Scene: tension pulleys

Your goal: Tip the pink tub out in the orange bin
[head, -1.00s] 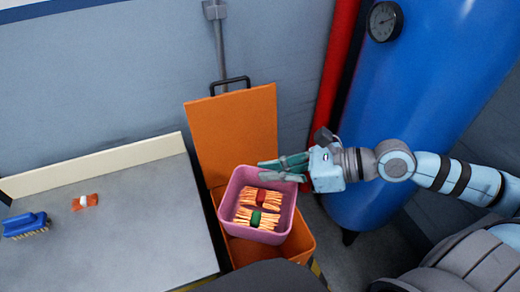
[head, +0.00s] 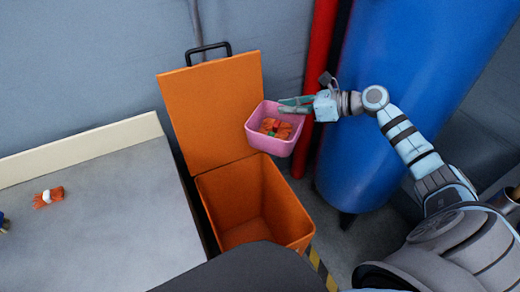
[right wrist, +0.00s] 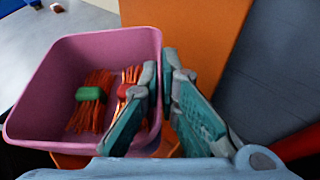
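The pink tub (head: 272,141) is in the air above the right rear part of the open orange bin (head: 250,205), whose lid (head: 212,110) stands up behind. It holds bundles of orange sticks, one with a green band (right wrist: 90,94) and one with a red band (right wrist: 124,90). My right gripper (head: 297,105) is shut on the tub's right rim; in the right wrist view its fingers (right wrist: 160,100) straddle the wall. The tub looks roughly upright. The bin's visible inside is empty. My left gripper is not in view.
A grey table (head: 110,215) with a pale back ledge stands left of the bin, with another orange bundle (head: 47,197) on it. A blue tank (head: 400,80) and red pipe (head: 318,80) stand behind and right of the tub.

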